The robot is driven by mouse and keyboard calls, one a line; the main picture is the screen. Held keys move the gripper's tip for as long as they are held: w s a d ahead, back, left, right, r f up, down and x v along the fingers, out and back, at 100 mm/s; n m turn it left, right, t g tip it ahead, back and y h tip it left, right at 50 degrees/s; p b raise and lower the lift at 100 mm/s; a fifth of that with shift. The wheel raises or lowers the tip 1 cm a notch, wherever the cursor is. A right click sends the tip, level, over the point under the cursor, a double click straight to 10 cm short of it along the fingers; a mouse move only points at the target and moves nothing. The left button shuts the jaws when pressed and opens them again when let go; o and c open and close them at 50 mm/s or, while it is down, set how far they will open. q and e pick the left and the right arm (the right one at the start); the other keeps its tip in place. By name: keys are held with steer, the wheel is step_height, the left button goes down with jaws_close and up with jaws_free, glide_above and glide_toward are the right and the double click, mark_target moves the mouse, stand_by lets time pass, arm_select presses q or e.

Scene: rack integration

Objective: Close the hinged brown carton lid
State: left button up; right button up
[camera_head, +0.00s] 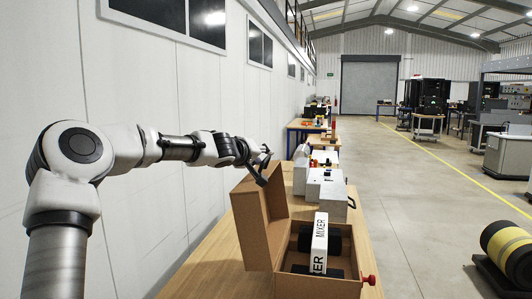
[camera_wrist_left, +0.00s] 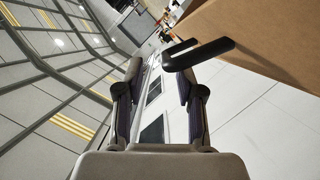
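The brown carton (camera_head: 318,287) stands on the wooden table with its hinged lid (camera_head: 262,222) raised upright on the left side. A white box marked MIXER (camera_head: 319,242) and dark padding sit inside the carton. My left gripper (camera_head: 262,160) is at the top edge of the lid. In the left wrist view my left gripper (camera_wrist_left: 159,75) has its fingers apart with nothing between them. A black bar (camera_wrist_left: 205,54) lies just past the right fingertip, beside the brown lid panel (camera_wrist_left: 265,35); I cannot tell whether they touch. My right gripper is out of view.
A red knob (camera_head: 369,280) sticks out by the carton's right side. Grey-white boxes (camera_head: 325,188) stand behind the carton on the wooden table (camera_head: 208,262). A white wall is close on the left. A yellow and black roll (camera_head: 508,248) is at the far right; the floor between is clear.

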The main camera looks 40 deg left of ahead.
mark_target(268, 156)
arm_select(q)
steer(key=w, duration=0.1)
steer(key=w+a+f, duration=0.1)
steer(key=w+a+f+p, duration=0.1)
steer(key=w, duration=0.1)
steer(key=shift+a, duration=0.1)
steer(key=shift+w+f, duration=0.15)
steer(key=shift+w, duration=0.15)
steer(key=shift+s+d+r, duration=0.4)
steer(key=shift+d, duration=0.1)
steer(key=shift+c, duration=0.3)
steer(key=shift+w+a+f, duration=0.15)
steer(key=shift+a, duration=0.05)
jaws_close()
arm_select(e)
steer(key=shift+w+a+r, duration=0.1)
steer(key=shift+a+r, duration=0.05)
steer(key=shift+r, duration=0.3)
steer(key=shift+w+a+r, duration=0.1)
steer(key=shift+r, duration=0.3)
arm_select(q)
steer(key=shift+d, duration=0.1)
